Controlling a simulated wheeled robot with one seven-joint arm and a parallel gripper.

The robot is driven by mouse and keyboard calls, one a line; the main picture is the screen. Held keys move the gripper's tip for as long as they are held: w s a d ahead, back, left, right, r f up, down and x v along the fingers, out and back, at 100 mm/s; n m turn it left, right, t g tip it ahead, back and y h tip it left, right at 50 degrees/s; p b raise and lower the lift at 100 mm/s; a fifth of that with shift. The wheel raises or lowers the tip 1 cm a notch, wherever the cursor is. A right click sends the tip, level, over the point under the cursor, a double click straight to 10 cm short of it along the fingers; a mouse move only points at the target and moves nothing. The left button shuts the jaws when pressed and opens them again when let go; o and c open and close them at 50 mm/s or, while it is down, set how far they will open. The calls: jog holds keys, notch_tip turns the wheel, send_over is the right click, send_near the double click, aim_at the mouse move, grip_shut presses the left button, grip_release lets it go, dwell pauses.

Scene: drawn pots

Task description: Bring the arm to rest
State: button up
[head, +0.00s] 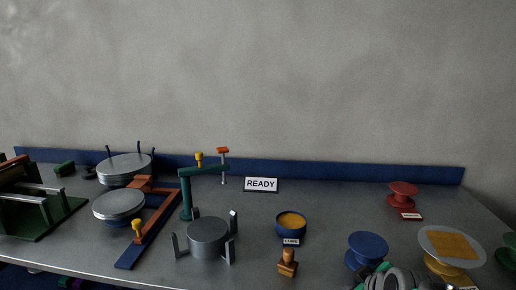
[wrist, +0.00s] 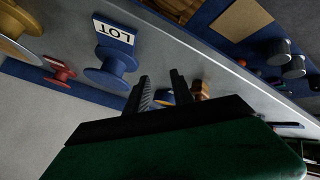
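My gripper (wrist: 160,77) shows in the wrist view with its two dark ridged fingers apart. It is open, with nothing between the fingertips. Beyond the fingers lie the bench top and part of a blue bowl, partly hidden by them. In the head view, grey and black rounded parts of my arm show at the bottom edge, right of the middle, in front of the blue spool (head: 367,247). The fingers cannot be made out there.
The grey bench (head: 335,215) holds a yellow-filled bowl (head: 291,224), a wooden stamp (head: 288,262), a red spool (head: 403,196), a broad yellow-topped spool (head: 450,246) and a READY sign (head: 261,185). A grey pronged drum (head: 208,237) and a teal post (head: 185,195) stand left. Bare bench lies at mid-right.

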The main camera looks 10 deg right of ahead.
jog(key=s+a+f+m+g, duration=0.3)
jog(key=s+a+f, duration=0.1)
jog(key=s+a, duration=0.25)
jog(key=s+a+f+m+g, duration=0.2)
jog(key=s+a+f+g, duration=0.25)
jog(key=a, duration=0.35)
jog(key=shift+m+t+y, duration=0.3)
jog(key=shift+m+t, duration=0.2)
jog(key=shift+t, duration=0.45)
jog(key=r, duration=0.1)
jog(key=w+r, duration=0.1)
jog(key=r, duration=0.2)
jog(key=shift+w+d+r+p, duration=0.25)
jog(key=shift+w+p, duration=0.05)
jog(key=shift+w, duration=0.1)
